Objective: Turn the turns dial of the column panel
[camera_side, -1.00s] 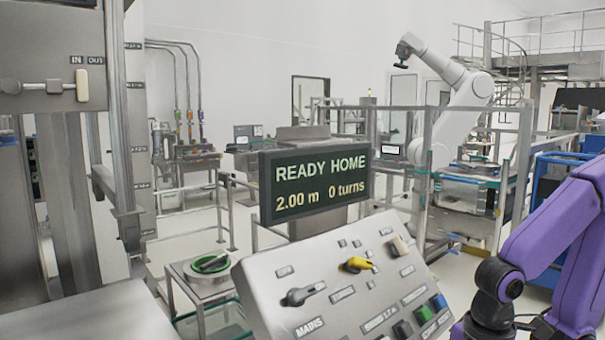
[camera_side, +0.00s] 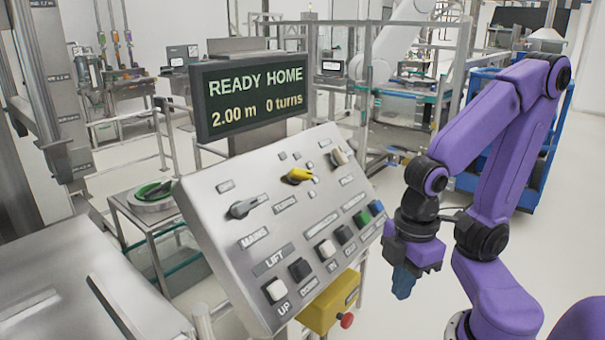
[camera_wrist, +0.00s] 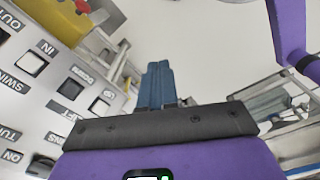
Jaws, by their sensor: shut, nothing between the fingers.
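The sloped grey column panel (camera_side: 225,245) stands in the middle of the side view. It carries a grey lever knob (camera_side: 247,207) above MAINS, a yellow knob (camera_side: 298,175) and a beige knob (camera_side: 338,157). The display (camera_side: 252,95) behind reads READY HOME, 2.00 m, 0 turns. My gripper (camera_side: 403,283) is right of the panel, pointing down, apart from it. Its blue fingers are together and empty; they also show in the wrist view (camera_wrist: 159,85), with the panel (camera_wrist: 50,75) to the left.
Several push buttons line the panel's lower part, including a white one by UP (camera_side: 276,290). A yellow box (camera_side: 330,305) with a red button (camera_side: 347,321) sits below the panel. A blue cart (camera_side: 530,165) stands behind my arm. Open floor lies between panel and arm.

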